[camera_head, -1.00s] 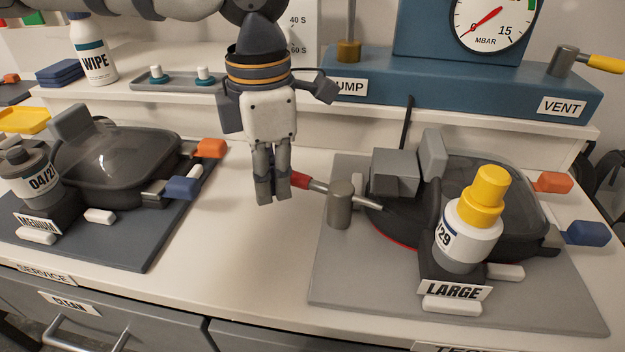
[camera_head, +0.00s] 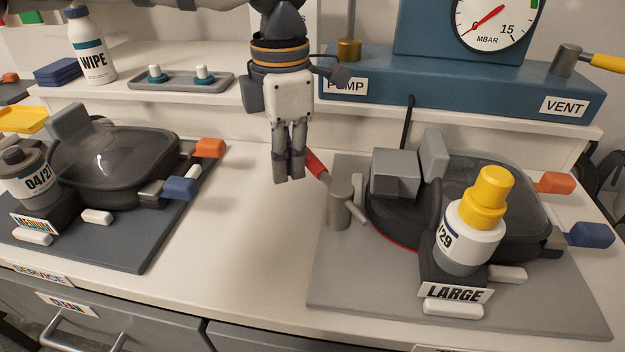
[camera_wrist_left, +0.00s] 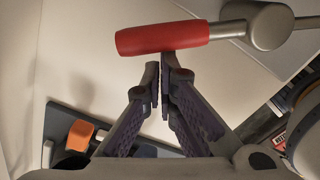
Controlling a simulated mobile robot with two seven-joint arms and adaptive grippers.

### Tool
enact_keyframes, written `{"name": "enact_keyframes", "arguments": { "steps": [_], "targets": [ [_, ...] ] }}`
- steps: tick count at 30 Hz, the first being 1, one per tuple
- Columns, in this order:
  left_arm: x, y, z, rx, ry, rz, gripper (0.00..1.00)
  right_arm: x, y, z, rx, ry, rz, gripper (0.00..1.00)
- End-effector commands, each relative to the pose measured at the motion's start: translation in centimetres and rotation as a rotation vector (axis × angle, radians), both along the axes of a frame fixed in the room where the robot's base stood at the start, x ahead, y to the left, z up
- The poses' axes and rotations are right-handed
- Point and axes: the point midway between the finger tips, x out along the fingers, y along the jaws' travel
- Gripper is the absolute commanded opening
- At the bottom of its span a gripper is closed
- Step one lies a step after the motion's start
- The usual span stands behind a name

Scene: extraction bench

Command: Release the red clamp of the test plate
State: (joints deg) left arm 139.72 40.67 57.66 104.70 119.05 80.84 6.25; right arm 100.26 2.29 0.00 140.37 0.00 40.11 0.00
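The red clamp has a red handle (camera_head: 315,166) on a grey post (camera_head: 340,205) at the left edge of the light grey test plate (camera_head: 350,275). The handle points back and left; the clamp's short grey arm (camera_head: 358,215) points front right, its tip apart from the dark lidded vessel (camera_head: 400,212). My left gripper (camera_head: 289,180) points down beside the handle's free end. In the left wrist view its fingertips (camera_wrist_left: 159,75) are nearly together, with nothing visible between them. One finger meets or overlaps the red handle's edge (camera_wrist_left: 162,38); contact is unclear. My right gripper is not in view.
A yellow-capped bottle (camera_head: 472,222) stands at the front of the plate behind a LARGE label. A grey block (camera_head: 395,172) sits by the vessel. A blue pump unit (camera_head: 450,95) is behind. Bare bench (camera_head: 235,240) lies left, before the dark MEDIUM station (camera_head: 130,240).

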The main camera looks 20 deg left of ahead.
Motion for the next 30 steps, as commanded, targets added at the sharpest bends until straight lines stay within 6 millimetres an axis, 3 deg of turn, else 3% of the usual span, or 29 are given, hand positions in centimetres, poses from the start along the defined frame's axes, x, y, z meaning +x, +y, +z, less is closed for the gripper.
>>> {"name": "enact_keyframes", "arguments": {
  "steps": [19, 30],
  "targets": [
    [3.1, -1.6, -0.1, 0.000, 0.000, 0.000, 0.00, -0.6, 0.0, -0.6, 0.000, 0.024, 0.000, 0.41],
    [3.2, -1.8, 0.9, -0.003, -0.010, 0.000, 0.00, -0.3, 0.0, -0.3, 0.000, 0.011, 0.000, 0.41]
  ]
}}
